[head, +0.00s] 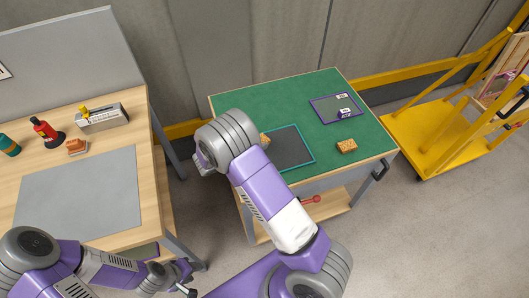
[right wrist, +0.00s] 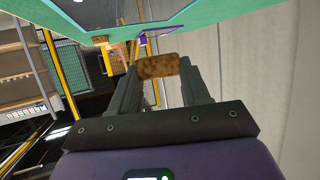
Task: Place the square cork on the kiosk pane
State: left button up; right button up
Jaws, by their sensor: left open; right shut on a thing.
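My right gripper (right wrist: 158,72) is shut on a brown speckled cork (right wrist: 158,66), held between its fingertips. In the head view my right arm hides most of that gripper, and a bit of cork (head: 264,139) shows beside it, over or near the teal-framed dark pane (head: 292,148). A second cork (head: 346,146) lies on the green tabletop, right of that pane. A purple-framed grey pane (head: 336,108) with small white labels lies further back. I cannot tell which pane is the kiosk pane. My left gripper (head: 187,290) is open and low, at the bottom edge.
The panes lie on a green-topped cart (head: 240,100). A wooden bench (head: 100,165) at left carries a grey mat (head: 80,190), a red bottle (head: 44,130) and an orange-brown block (head: 76,146). A yellow trolley (head: 432,130) stands at right. The cart's back left is clear.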

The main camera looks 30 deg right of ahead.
jog(key=shift+f+b, duration=0.75)
jog(key=shift+f, duration=2.7)
jog(key=shift+f, duration=0.2)
jog(key=o, duration=1)
jog(key=shift+r, duration=0.15)
jog(key=shift+a+r, duration=0.2)
jog(key=p+v, duration=0.2)
jog(key=v, duration=0.9)
jog(key=shift+a+r, duration=0.1)
jog(key=shift+a, duration=0.15)
